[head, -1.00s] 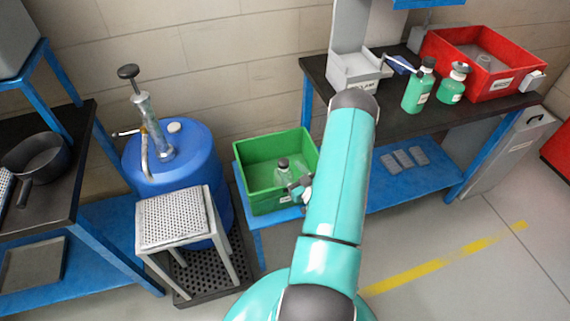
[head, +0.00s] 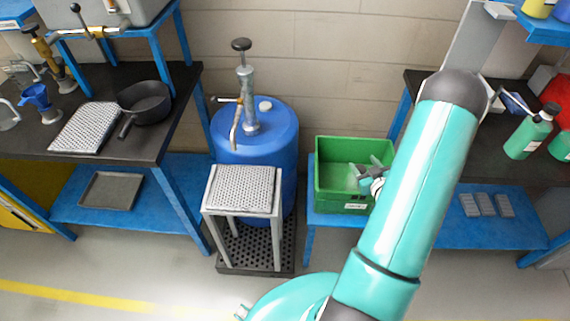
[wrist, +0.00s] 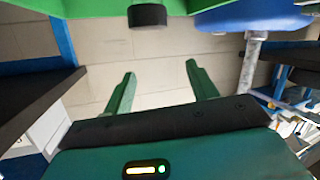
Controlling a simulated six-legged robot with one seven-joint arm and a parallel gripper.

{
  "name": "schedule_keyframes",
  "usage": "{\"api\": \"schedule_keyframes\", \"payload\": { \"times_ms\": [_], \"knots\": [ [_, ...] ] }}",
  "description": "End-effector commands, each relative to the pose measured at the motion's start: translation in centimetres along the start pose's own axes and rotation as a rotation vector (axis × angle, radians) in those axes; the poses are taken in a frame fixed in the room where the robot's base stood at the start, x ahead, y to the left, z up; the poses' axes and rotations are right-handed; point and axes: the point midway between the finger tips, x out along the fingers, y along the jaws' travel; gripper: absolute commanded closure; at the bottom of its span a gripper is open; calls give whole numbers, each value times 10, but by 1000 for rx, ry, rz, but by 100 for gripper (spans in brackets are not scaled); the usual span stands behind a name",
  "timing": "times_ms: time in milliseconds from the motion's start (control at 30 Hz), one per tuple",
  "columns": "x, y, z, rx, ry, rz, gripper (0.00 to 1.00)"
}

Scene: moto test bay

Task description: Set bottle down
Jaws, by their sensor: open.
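My gripper (head: 372,180) is open and empty over the right part of a green crate (head: 330,148), which stands on a low blue shelf. In the wrist view, my two green fingers (wrist: 160,69) are spread with nothing between them. A black bottle cap (wrist: 147,15) shows at the top edge of that view, beyond the fingertips and apart from them. Green surfaces lie around it, and the bottle's body cannot be made out there. In the head view I cannot make out a bottle in the crate.
A blue drum (head: 275,135) with a hand pump stands left of the crate, behind a perforated step stand (head: 243,190). At right, a dark bench (head: 483,150) carries green bottles, including one with a black cap (head: 525,132). A black pan (head: 147,101) sits on the left bench.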

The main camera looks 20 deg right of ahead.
Motion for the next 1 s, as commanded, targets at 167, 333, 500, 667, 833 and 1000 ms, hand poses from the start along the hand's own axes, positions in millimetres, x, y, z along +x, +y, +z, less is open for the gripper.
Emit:
{"api": "schedule_keyframes", "payload": {
  "times_ms": [167, 333, 500, 667, 833, 1000],
  "knots": [
    [26, -10, -69, -90, -124, 4, 42],
    [31, -28, -131, -131, -235, 25, 42],
    [18, -57, -190, -141, -332, 43, 42],
    [-10, -93, -240, -123, -416, 47, 42],
    [-56, -136, -281, -84, -502, 26, 42],
    [-115, -182, -310, -36, -588, -26, 42]
  ]
}}
